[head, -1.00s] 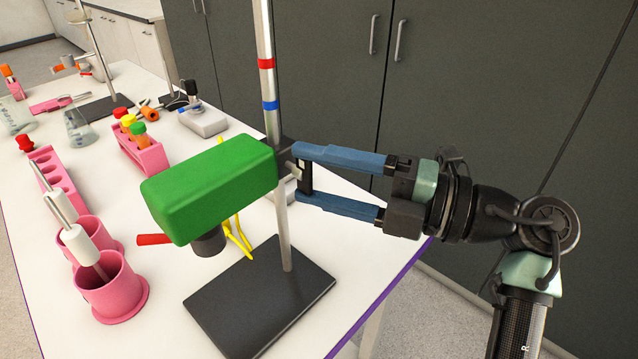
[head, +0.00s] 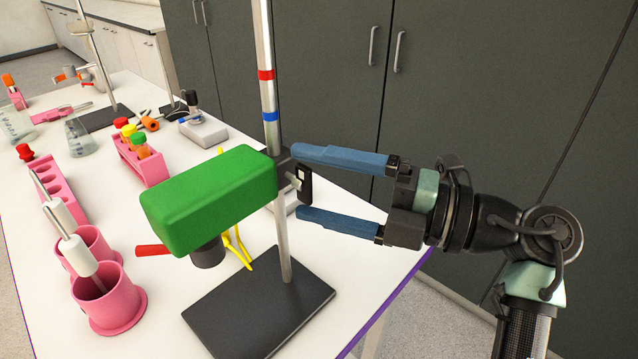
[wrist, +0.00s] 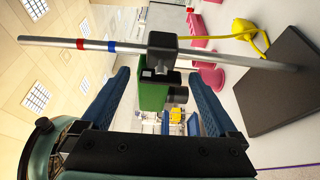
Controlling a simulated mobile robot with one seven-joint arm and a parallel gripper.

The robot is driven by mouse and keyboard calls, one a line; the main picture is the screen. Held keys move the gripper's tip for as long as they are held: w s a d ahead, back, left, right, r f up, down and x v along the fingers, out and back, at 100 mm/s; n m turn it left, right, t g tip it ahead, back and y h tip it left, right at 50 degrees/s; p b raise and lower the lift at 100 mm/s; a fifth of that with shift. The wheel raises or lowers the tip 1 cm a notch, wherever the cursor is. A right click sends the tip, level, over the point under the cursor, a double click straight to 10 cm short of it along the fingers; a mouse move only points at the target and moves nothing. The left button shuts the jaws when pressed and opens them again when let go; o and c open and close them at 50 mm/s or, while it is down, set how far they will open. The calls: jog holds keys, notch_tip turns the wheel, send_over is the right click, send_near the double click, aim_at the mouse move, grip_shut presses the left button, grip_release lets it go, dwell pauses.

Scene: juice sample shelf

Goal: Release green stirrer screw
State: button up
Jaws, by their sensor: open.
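The green stirrer (head: 212,198) is a green block mounted on a metal rod (head: 267,100) with a red and a blue band. Its black clamp and screw (head: 302,182) sit at the rod on its right side. My gripper (head: 298,183) is open, with its blue fingers above and below the screw and apart from it. In the wrist view, the green stirrer (wrist: 152,92) shows between my two spread blue fingers, behind the rod and black clamp (wrist: 162,46). Nothing is held.
The rod rises from a black base plate (head: 250,310). Pink cups (head: 112,310) with white-handled tools stand at the left. A pink tube rack (head: 140,162) and a yellow clamp (head: 238,250) are behind and below the stirrer. The table's right edge is below my gripper.

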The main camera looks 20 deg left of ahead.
jog(key=d+b, duration=0.1)
jog(key=d, duration=1.2)
jog(key=shift+w+b, duration=0.3)
jog(key=shift+b, duration=0.05)
